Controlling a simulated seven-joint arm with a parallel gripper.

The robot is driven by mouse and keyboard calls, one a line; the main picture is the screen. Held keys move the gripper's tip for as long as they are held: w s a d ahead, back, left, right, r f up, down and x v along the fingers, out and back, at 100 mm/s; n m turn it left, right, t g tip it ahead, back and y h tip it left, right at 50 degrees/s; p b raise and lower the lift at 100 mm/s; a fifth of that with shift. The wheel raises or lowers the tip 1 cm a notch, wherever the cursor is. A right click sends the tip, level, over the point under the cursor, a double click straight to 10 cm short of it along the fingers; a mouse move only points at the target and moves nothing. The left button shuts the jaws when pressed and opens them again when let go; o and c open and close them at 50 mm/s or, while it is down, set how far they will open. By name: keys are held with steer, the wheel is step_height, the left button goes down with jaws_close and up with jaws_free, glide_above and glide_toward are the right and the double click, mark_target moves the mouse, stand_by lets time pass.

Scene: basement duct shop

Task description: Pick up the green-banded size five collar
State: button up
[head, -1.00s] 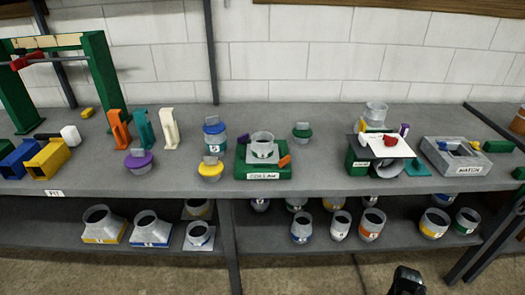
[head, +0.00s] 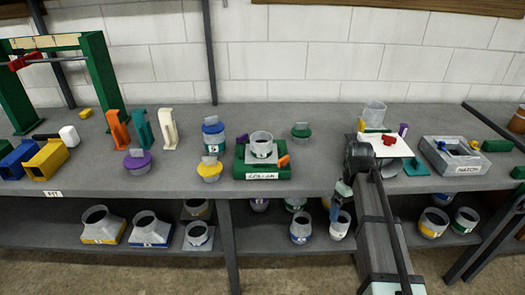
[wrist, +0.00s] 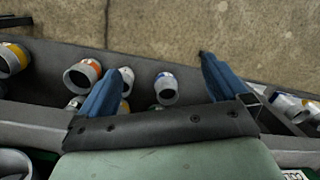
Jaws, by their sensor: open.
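A grey collar with a green band (head: 466,221) stands upright on the lower shelf at the far right in the head view. Its number is too small to read. Another green-banded collar (head: 296,204) stands further back on that shelf, partly hidden by the bench top. My gripper (head: 339,198) is in front of the bench edge, to the left of the far-right collar and apart from it. In the wrist view my gripper (wrist: 164,64) is open and empty, its blue fingers spread above the shelf's collars. I cannot make out a green band between them.
Blue-banded (head: 302,228) and yellow-banded (head: 433,223) collars share the lower shelf (head: 268,240). An orange-banded collar (wrist: 83,75) shows in the wrist view. The bench top (head: 330,170) overhangs the shelf. A collar stand (head: 265,172) sits on it. Floor in front is clear.

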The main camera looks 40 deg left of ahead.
steer(key=w+a+r+n, duration=0.1)
steer(key=a+r, duration=1.1)
steer(key=a, duration=0.4)
step_height(320, 180, up, 11)
steer(key=n+t+y, duration=0.1)
steer(key=y, duration=0.1)
glide_above(261, 146)
steer(key=w+a, duration=0.1)
steer(key=w, duration=0.2)
steer(key=f, duration=0.5)
steer(key=a+f, duration=0.1)
steer(key=f, duration=0.2)
steer(key=shift+w+f, duration=0.1)
steer(key=shift+f, duration=0.1)
steer(key=shift+a+f, duration=0.25)
steer(key=shift+f, duration=1.05)
steer(key=shift+a+f, duration=0.2)
steer(key=shift+f, duration=1.1)
steer(key=shift+c, duration=0.4)
steer(key=c, duration=0.9)
steer(key=shift+c, duration=0.2)
